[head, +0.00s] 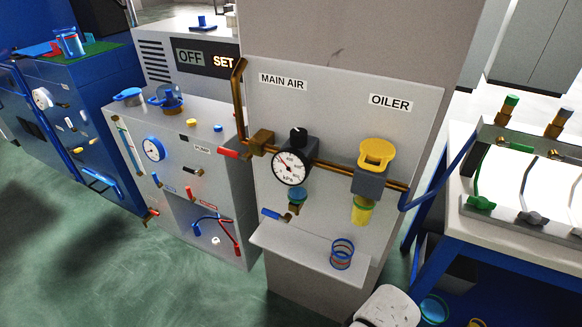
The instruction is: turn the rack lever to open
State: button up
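The loading rack appears to be the grey bench-top frame (516,217) at the right, cut off by the picture's edge. Its upper rail carries a green lever handle (515,146) that lies roughly along the rail. Green and grey hoses run down to a green knob (480,203) and a grey knob (533,219) on the lower rail. No label marks the rack lever, so I cannot tell for sure which handle it is. My gripper is not in view.
Green floor (70,235) is open at lower left.

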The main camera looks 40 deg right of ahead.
aim_at(519, 148)
jog(key=j+z, duration=0.1)
jog(key=z, duration=1.4)
jog(key=l+z, duration=0.1)
jog(key=z, duration=0.25)
jog(key=i, duration=0.05)
